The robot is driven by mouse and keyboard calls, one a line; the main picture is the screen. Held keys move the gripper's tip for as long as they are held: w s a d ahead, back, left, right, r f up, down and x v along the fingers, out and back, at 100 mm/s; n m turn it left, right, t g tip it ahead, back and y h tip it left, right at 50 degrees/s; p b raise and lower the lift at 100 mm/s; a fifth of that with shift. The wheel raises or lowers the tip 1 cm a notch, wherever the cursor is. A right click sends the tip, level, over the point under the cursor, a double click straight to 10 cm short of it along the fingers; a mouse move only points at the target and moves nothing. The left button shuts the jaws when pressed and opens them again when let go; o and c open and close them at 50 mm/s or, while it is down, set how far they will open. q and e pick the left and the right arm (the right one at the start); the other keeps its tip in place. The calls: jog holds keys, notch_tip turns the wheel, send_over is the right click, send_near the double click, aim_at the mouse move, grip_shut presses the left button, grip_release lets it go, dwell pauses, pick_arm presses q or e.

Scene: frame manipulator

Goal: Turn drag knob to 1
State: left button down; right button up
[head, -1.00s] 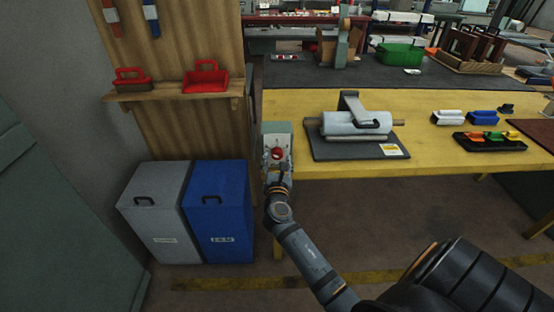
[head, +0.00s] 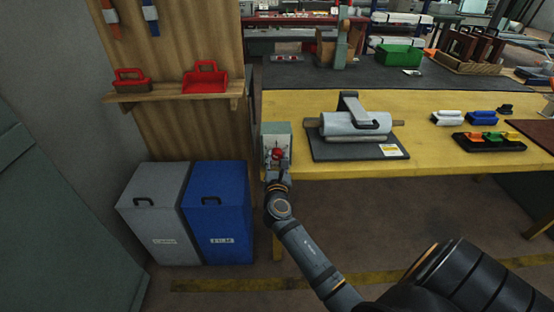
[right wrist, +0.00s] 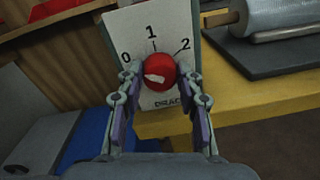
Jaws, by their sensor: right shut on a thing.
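The drag knob (right wrist: 160,72) is round and red with a white mark on its face. It sits on a pale panel (right wrist: 165,18) marked 0, 1 and 2, with 1 at the top. The white mark lies left of the knob's middle; I cannot tell exactly which number it points to. In the head view the knob (head: 277,154) is at the left end of the yellow table. My right gripper (right wrist: 159,77) is shut on the knob, a finger on each side. It also shows in the head view (head: 277,165). My left gripper is not in view.
The yellow table (head: 330,168) carries a film roll (head: 345,122) on a dark base right of the panel. A grey bin (head: 155,210) and a blue bin (head: 222,215) stand left of my right arm. A shelf (head: 175,95) holds red tools above them.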

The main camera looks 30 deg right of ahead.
jog(key=m+b, duration=0.1)
jog(key=m, duration=0.4)
jog(key=shift+d+m, duration=0.1)
jog(key=shift+m, duration=0.2)
jog(key=m+b, duration=0.2)
jog(key=m, duration=0.3)
jog(key=shift+m, duration=0.6)
jog(key=o, duration=1.2)
jog(key=shift+s, duration=0.1)
